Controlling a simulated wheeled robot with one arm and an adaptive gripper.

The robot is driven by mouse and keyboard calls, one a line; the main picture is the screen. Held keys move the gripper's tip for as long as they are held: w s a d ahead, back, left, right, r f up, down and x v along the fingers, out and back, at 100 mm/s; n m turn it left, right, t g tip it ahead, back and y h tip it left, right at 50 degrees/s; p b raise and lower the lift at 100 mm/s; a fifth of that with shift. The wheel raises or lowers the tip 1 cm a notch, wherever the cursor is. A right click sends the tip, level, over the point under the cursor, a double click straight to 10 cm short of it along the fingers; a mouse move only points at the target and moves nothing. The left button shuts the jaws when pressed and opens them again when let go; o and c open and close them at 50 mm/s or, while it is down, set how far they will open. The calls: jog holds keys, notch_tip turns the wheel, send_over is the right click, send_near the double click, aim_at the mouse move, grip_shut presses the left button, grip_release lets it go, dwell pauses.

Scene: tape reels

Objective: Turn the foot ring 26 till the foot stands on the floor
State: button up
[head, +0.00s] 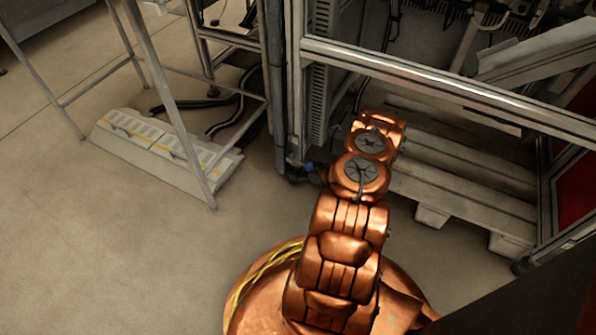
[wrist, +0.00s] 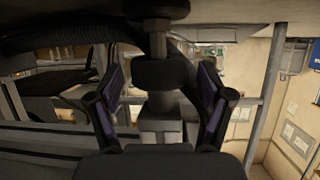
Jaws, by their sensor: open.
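In the wrist view, a dark, thick ring (wrist: 160,75), which I take to be foot ring 26, sits on a thin upright stem (wrist: 157,42). A pale grey block (wrist: 160,122) shows on the other side of the ring. My gripper (wrist: 162,80) is open, with one purple-padded finger on each side of the ring and a gap to each. A dark round part (wrist: 155,10) at the picture's top edge may be the foot plate. Whether it touches the floor cannot be told. In the head view, my arm hides the gripper and ring.
The metal frame's corner post (head: 272,85) stands just left of my arm's far end, with a crossbar (head: 440,85) running right. A wooden pallet (head: 460,195) lies inside. A white floor unit (head: 165,150) and black cables (head: 235,110) lie left. The left foreground floor is clear.

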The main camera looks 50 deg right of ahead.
jog(key=shift+c, duration=0.2)
jog(key=c, duration=1.1)
jog(key=shift+a, duration=0.1)
jog(key=shift+c, duration=0.2)
